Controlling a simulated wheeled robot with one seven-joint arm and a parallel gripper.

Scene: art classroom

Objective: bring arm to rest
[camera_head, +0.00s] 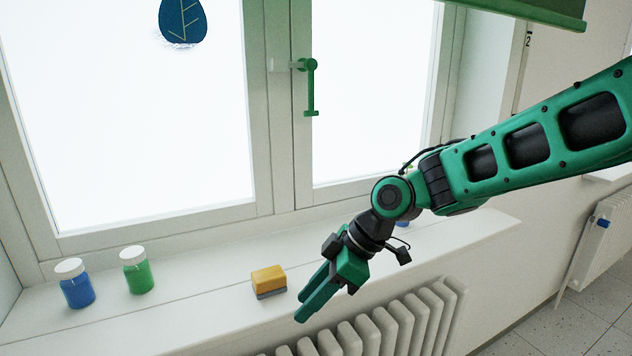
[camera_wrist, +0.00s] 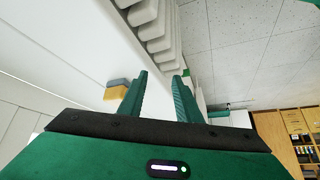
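My green arm (camera_head: 540,135) reaches in from the right in the head view, and its end hangs down in front of the window sill. My gripper (camera_head: 316,296) points down and to the left, over the sill's front edge near the radiator. In the wrist view my gripper (camera_wrist: 162,76) has its two green fingers spread apart, with nothing between them.
A blue jar (camera_head: 77,286) and a green jar (camera_head: 137,272), both white-lidded, stand on the sill (camera_head: 205,268) at the left. A small blue thing (camera_head: 403,223) is mostly hidden behind my arm. A white radiator (camera_head: 385,325) is below the sill. The window has a green handle (camera_head: 311,88).

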